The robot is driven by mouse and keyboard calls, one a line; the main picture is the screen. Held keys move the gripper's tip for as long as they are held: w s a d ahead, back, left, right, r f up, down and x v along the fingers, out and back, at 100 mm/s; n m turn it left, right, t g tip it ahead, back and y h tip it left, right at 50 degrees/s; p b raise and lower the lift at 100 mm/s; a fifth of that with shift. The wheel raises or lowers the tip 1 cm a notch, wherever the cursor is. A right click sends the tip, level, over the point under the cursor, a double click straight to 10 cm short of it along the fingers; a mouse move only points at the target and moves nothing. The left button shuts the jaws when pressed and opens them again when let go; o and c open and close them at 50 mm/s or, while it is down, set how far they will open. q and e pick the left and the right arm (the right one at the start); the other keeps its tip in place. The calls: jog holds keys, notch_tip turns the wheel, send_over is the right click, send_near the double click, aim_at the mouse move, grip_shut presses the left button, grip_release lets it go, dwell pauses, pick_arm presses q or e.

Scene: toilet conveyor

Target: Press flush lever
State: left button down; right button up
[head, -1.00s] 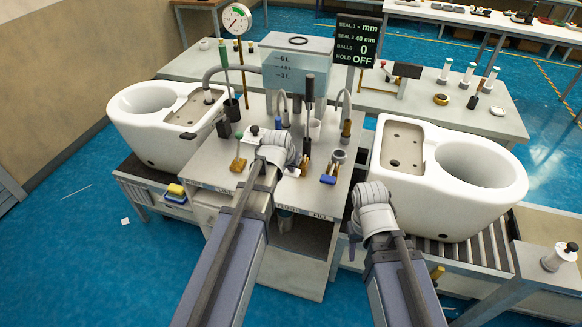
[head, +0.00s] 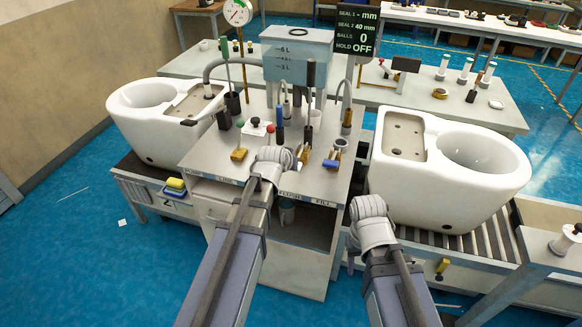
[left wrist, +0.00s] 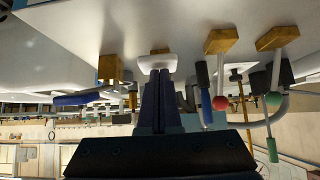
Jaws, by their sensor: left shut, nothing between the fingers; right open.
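The bench front carries FLUSH and FILL labels. In the left wrist view, which appears upside down, a white paddle (left wrist: 157,63) with brass behind it, likely the flush lever, stands at the tips of my left gripper (left wrist: 160,76). Its dark fingers are together and empty; whether they touch the paddle I cannot tell. In the head view my left wrist hides those fingers, and a brass part (head: 303,155) shows just right of it. My right gripper (head: 354,243) is low in front of the bench's right side, apart from the levers, its fingers mostly hidden.
A lever with a red knob (left wrist: 220,103) and one with a green knob (left wrist: 273,99) stand on one side of the paddle, a blue-handled lever (left wrist: 78,99) on the other. White toilets (head: 165,125) (head: 440,175) flank the bench. A display (head: 357,32) reads HOLD OFF.

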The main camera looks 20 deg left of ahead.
pick_arm(q)
jog(key=shift+s+f+t+b, duration=0.15)
jog(key=shift+f+t+b, duration=0.2)
jog(key=shift+f+b, duration=0.6)
jog(key=shift+s+f+t+b, duration=0.15)
jog(key=shift+f+t+b, duration=0.3)
jog(key=shift+b, duration=0.75)
jog(key=shift+s+f+b, duration=0.1)
jog(key=shift+f+b, duration=0.2)
jog(key=shift+s+f, duration=0.1)
